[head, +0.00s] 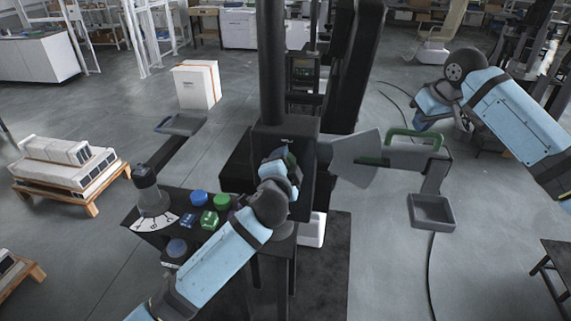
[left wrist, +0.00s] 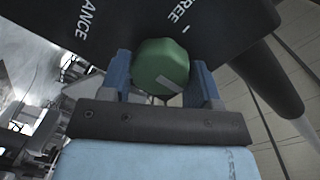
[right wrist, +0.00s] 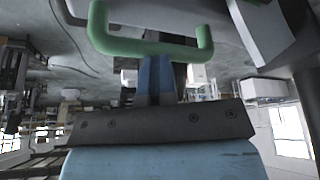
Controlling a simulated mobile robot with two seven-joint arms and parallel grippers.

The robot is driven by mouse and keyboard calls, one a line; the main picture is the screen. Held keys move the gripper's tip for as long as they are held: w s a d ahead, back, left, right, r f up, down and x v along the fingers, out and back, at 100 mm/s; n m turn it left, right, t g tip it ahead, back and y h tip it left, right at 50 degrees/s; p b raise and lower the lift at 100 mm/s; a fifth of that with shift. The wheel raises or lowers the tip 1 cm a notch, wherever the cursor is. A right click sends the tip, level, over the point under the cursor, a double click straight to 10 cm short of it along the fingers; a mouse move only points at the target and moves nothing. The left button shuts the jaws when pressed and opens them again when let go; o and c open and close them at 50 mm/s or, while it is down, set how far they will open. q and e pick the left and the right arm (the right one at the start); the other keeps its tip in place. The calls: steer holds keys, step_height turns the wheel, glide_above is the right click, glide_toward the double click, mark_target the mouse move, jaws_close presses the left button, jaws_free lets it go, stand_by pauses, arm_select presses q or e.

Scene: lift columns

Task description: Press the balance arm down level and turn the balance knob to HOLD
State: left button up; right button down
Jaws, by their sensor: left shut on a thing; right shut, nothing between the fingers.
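The green balance knob (left wrist: 162,66) sits under a dark panel printed "BALANCE" and "FREE" in the left wrist view. My left gripper (left wrist: 163,85) is shut on it, one blue finger on each side. In the head view this gripper (head: 280,165) is at the black column housing and mostly hides the knob. The grey balance arm (head: 400,155) runs right from the column and carries a green handle (head: 413,134). My right gripper (head: 422,122) is shut and empty just above the handle. The right wrist view shows its closed fingers (right wrist: 160,70) close to the handle (right wrist: 150,46); contact is unclear.
A grey tray (head: 432,212) is at the balance arm's right. A black panel with blue (head: 199,198) and green (head: 222,202) buttons and a lever (head: 152,195) stands front left. A pallet of white blocks (head: 75,170) and a white box (head: 196,85) stand left.

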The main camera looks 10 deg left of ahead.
arm_select(q)
steer(key=shift+a, duration=0.1)
arm_select(e)
steer(key=shift+f, duration=0.1)
arm_select(q)
steer(key=o, duration=0.9)
steer(key=shift+s, duration=0.1)
steer(key=s+r, duration=0.1)
steer(key=s, duration=1.1)
steer(key=shift+r, duration=0.1)
